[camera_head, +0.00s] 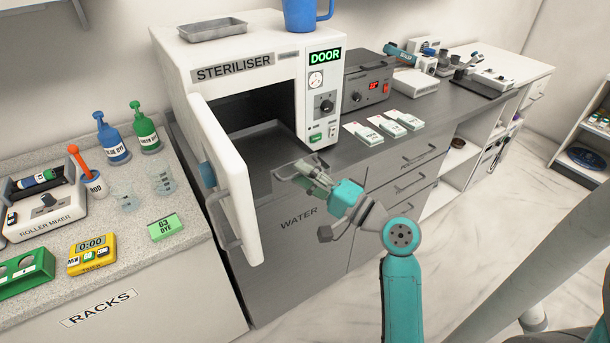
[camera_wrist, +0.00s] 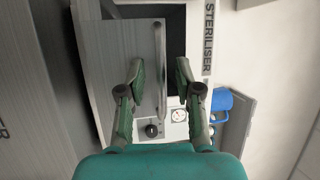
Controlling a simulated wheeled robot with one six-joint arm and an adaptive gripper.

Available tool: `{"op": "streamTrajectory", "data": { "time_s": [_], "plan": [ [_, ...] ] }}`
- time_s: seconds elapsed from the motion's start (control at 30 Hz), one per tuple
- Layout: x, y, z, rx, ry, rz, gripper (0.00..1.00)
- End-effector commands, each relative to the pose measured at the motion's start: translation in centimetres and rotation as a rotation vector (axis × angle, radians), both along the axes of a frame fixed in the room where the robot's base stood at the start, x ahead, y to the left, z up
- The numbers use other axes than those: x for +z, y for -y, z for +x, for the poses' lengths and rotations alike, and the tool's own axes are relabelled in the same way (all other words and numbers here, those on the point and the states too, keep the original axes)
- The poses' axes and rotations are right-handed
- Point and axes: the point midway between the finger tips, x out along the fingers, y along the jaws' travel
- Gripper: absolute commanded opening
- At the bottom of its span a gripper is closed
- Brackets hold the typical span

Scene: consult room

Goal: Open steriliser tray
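The white steriliser (camera_head: 180,65) stands on the counter with its door (camera_head: 225,175) swung open to the left. A grey tray (camera_head: 265,145) lies in its dark chamber, with its front edge at the opening. The tray also shows in the wrist view (camera_wrist: 130,65), with a grey bar (camera_wrist: 160,50) along its edge. My gripper (camera_head: 308,177) is just in front of the opening. In the wrist view my gripper (camera_wrist: 159,72) is open, with a finger on either side of the bar in the picture. I cannot tell whether either finger touches it.
The open door and its handle (camera_head: 222,222) stand left of my gripper. A blue mug (camera_head: 300,12) and a small metal tray (camera_head: 217,29) sit on top of the steriliser. White packets (camera_head: 363,134) lie on the counter to the right. The floor before the drawers is clear.

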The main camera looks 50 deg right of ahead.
Motion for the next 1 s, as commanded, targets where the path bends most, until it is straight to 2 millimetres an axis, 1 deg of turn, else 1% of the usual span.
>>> {"op": "streamTrajectory", "data": {
  "time_s": [0.13, 0.23, 0.5, 0.7, 0.83, 1.0],
  "plan": [
    [0.0, 0.0, -0.2, -0.001, 0.000, 0.000, 0.34],
    [-0.2, 0.2, -0.9, -0.003, -0.001, 0.000, 0.34],
    [-0.8, 0.7, -4.6, -0.005, -0.002, 0.002, 0.34],
    [-1.2, 0.9, -6.6, -0.003, -0.001, 0.001, 0.34],
    [-1.3, 0.9, -7.2, -0.001, -0.001, 0.000, 0.34],
    [-1.3, 0.9, -7.4, 0.000, 0.000, 0.000, 0.34]
  ]
}}
